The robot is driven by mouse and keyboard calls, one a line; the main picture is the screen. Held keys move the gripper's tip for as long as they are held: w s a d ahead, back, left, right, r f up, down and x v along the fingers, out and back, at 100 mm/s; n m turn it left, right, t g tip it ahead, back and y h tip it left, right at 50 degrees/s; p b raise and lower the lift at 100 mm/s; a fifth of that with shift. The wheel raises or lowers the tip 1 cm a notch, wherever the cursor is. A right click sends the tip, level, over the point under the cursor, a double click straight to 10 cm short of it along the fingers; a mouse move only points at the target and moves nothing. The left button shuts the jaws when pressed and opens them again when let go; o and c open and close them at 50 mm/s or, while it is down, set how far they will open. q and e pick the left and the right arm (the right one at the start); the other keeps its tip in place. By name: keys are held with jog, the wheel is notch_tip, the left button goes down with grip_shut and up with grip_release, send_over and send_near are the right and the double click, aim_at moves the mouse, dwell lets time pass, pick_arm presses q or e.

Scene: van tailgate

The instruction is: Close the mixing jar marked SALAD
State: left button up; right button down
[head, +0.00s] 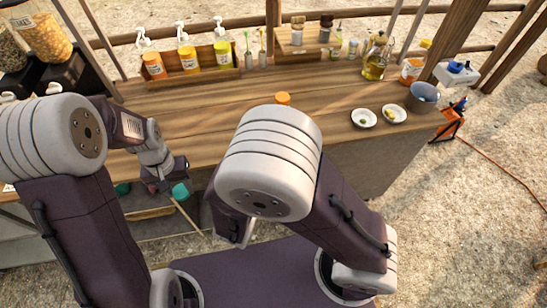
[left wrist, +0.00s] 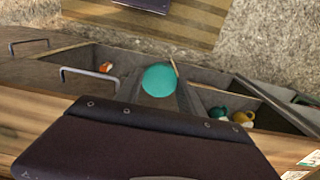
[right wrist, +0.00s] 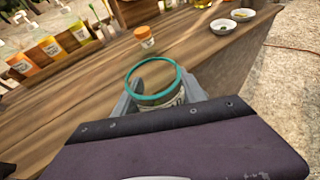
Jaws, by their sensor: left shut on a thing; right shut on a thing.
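My left gripper (head: 166,184) is shut on a round teal lid (left wrist: 160,79), held in front of the counter above an open drawer. The lid also shows in the head view (head: 181,191). My right gripper (right wrist: 158,98) is shut on a clear jar (right wrist: 174,101) with a teal rim. The jar's mouth is open, with no lid on it. Its lower part is hidden by the gripper, and I cannot read its label. In the head view my right arm hides the jar. Lid and jar are apart.
The open drawer (left wrist: 84,55) holds a few small things in compartments. On the wooden counter (head: 215,120) stand an orange-capped jar (head: 283,98), two small white bowls (head: 364,118), an oil bottle (head: 375,62) and pump bottles (head: 187,58) at the back. The counter's middle is mostly clear.

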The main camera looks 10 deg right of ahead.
pick_arm(q)
jog(key=shift+s, duration=0.3)
jog(key=shift+s+r+m, duration=0.7)
jog(key=shift+s+r, duration=0.05)
jog(key=shift+s, duration=0.05)
jog(key=r, duration=0.2)
jog(key=w+r+m, duration=0.1)
jog(key=shift+w+d+r, duration=0.1)
jog(key=shift+d+r, duration=0.2)
jog(key=shift+d, duration=0.1)
jog(key=s+d+r+m, duration=0.1)
jog(key=d+r+m, duration=0.4)
jog(key=d+r, duration=0.4)
jog(key=s+d+r+m, duration=0.1)
jog(key=d+r+m, duration=0.4)
jog(key=d+r, duration=0.5)
jog(key=d, duration=0.5)
jog(key=shift+s+d+m, duration=0.15)
jog(key=shift+d+m, duration=0.15)
jog(key=shift+d, duration=0.1)
